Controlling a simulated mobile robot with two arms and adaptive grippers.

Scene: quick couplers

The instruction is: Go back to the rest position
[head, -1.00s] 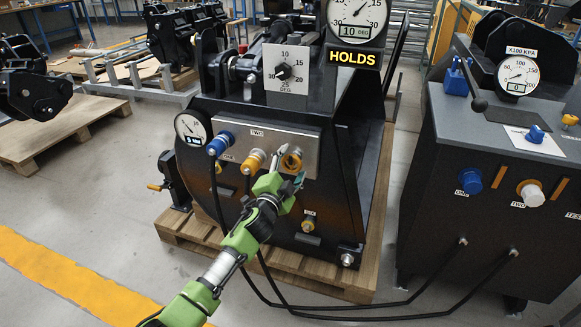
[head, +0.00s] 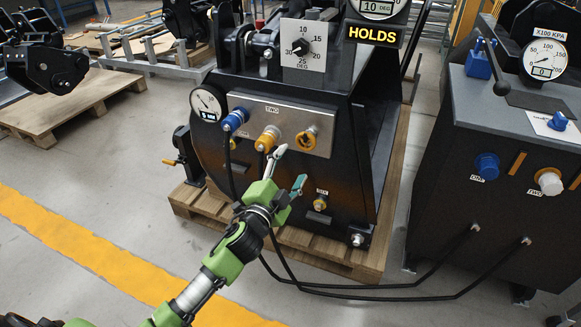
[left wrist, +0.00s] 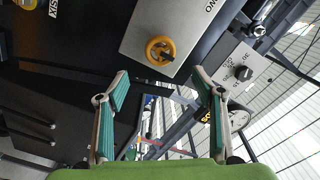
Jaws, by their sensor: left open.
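My left arm comes in from the lower left in the head view. Its gripper (head: 288,170) is open and empty, in front of and below the coupler panel (head: 282,110). In the left wrist view the two teal-padded fingers (left wrist: 160,98) stand wide apart with nothing between them. A yellow coupler (left wrist: 160,50) on the panel shows beyond the fingertips, apart from them; it is the right one on the panel (head: 303,136) in the head view. My right gripper is not in view.
A blue coupler (head: 235,119) and another yellow coupler (head: 267,138) on the panel have black hoses. The hoses run over the floor to a dark test cabinet (head: 490,200) at right. The machine stands on a wooden pallet (head: 290,245).

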